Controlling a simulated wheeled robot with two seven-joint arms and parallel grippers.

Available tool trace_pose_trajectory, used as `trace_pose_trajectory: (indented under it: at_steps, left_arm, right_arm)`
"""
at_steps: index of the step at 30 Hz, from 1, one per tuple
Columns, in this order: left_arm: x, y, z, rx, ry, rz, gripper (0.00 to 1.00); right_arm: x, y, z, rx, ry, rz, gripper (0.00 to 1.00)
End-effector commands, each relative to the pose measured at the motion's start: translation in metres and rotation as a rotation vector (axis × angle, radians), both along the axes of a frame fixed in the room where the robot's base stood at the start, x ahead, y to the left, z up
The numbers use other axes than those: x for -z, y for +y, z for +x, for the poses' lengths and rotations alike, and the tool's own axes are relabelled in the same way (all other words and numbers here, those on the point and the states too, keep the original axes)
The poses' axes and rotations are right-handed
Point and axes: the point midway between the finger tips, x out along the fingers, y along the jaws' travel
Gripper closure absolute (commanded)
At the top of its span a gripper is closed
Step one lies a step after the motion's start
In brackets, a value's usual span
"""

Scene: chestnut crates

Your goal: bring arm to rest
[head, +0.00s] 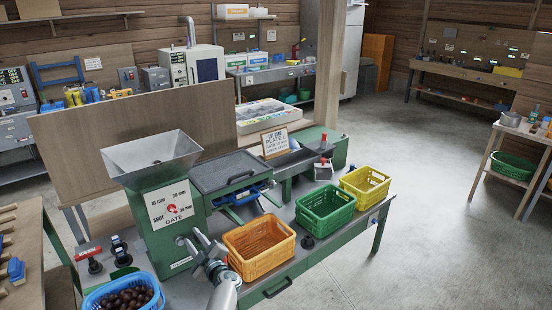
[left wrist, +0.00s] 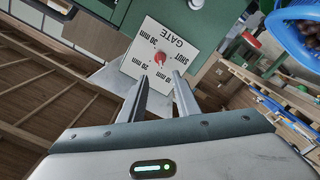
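My left gripper (head: 191,238) is at the front of the green hopper machine (head: 180,238), low and right of its gate dial. In the left wrist view its two fingers (left wrist: 162,76) are apart with nothing between them. The white gate plate (head: 166,204) carries a red knob (head: 172,209); the knob also shows in the left wrist view (left wrist: 160,59), beyond the fingertips and apart from them. The knob's exact setting is too small to tell. The metal hopper (head: 150,157) on top looks empty. My right gripper is not in view.
An orange crate (head: 259,263), a green crate (head: 325,222) and a yellow crate (head: 364,197) stand along the bench, all seemingly empty. A blue basket (head: 96,301) of chestnuts (head: 129,300) is at lower left. Open concrete floor (head: 430,240) lies to the right.

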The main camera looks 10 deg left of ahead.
Motion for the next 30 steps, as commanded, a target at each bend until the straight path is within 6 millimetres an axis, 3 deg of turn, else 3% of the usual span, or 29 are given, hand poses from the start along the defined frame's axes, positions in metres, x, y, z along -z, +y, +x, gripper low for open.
trace_pose_trajectory:
  at_steps: [4, 7, 14, 23, 30]
  left_arm:
    - [0.017, -0.006, -0.004, 0.034, 0.026, 0.017, 0.7]
    - [0.043, -0.016, -0.011, 0.092, 0.068, 0.044, 0.7]
    - [0.146, -0.06, -0.047, 0.316, 0.245, 0.118, 0.7]
    - [0.298, -0.122, -0.142, 0.625, 0.539, 0.168, 0.7]
    - [0.404, -0.157, -0.246, 0.83, 0.78, 0.171, 0.7]
  right_arm:
    - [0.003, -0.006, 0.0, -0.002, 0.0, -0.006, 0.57]
    - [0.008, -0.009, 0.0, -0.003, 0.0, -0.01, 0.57]
    - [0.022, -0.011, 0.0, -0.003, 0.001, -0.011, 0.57]
    - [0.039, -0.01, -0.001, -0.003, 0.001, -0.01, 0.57]
    - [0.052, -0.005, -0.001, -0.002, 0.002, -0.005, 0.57]
